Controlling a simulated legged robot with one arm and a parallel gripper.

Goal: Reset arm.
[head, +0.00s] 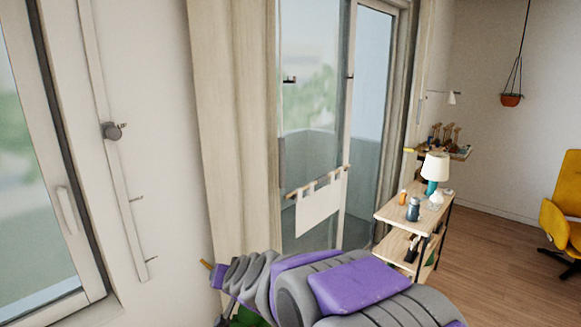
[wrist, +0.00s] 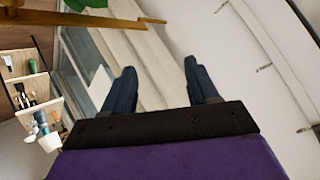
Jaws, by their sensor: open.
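My arm, purple and grey, stretches across the bottom of the head view with its far end toward the left wall. In the wrist view my gripper (wrist: 161,82) shows two dark fingers spread apart, with nothing between them. Behind the fingers are a pale curtain and the white wall. In the head view the fingers cannot be made out.
A wooden bar (wrist: 80,18) and green leaves cross the wrist view's top, close to my gripper. A shelf unit (head: 398,246) with a lamp (head: 434,168) and bottle (head: 413,209) stands right of the glass door. A yellow chair (head: 562,205) is far right; wooden floor (head: 490,265) between is clear.

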